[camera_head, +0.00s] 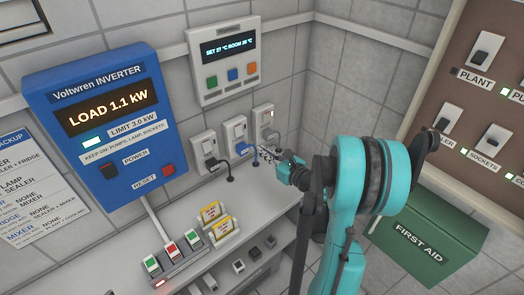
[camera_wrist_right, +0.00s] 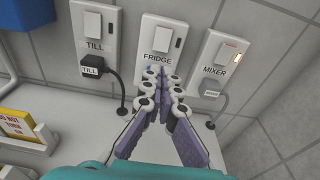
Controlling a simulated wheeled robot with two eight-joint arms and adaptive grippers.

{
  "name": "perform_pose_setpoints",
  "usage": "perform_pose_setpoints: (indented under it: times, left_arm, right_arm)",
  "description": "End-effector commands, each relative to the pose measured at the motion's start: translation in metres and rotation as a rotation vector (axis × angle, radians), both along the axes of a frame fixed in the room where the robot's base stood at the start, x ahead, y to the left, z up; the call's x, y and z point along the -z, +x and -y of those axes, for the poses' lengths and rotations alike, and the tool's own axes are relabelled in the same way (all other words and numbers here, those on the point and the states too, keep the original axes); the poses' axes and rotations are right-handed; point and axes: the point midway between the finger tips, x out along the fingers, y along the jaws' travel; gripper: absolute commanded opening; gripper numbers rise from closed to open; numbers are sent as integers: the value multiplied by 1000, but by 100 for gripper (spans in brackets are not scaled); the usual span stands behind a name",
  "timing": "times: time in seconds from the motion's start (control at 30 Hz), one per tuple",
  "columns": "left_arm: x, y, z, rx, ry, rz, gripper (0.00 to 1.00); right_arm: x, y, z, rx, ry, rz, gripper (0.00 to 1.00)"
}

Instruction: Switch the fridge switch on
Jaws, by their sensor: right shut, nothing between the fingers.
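The fridge switch (camera_wrist_right: 160,36) is a white rocker on a wall plate labelled FRIDGE, the middle of three, with a dark indicator beside it. In the head view the fridge plate (camera_head: 235,131) shows on the back wall with a blue plug (camera_head: 243,150) at its lower part. My right gripper (camera_wrist_right: 163,72) is shut and empty, with its fingertips just below the FRIDGE label in the wrist view; they hide the socket below. In the head view the right gripper (camera_head: 266,153) overlaps the area near the plug; contact cannot be told. My left gripper is not in view.
The till switch (camera_wrist_right: 95,22) and mixer switch (camera_wrist_right: 230,48) flank it; the mixer indicator is lit amber. Cords hang below their plugs. A blue inverter (camera_head: 105,120) reads LOAD 1.1 kW. A white shelf (camera_head: 255,199) lies below. A green first aid box (camera_head: 430,237) stands right.

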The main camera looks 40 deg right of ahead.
Motion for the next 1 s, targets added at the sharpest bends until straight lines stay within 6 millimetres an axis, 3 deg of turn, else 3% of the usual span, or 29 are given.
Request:
perform_pose_setpoints:
  times: [0.3,0.5,0.7,1.0]
  left_arm:
    - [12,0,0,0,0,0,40]
    - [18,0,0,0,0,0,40]
    - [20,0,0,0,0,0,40]
    - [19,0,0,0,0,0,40]
  right_arm:
    - [10,69,-7,-4,-1,-1,0]
    - [14,99,-8,-1,-1,0,0]
    - [14,111,-9,1,0,0,0]
    - [14,111,-9,1,0,0,0]
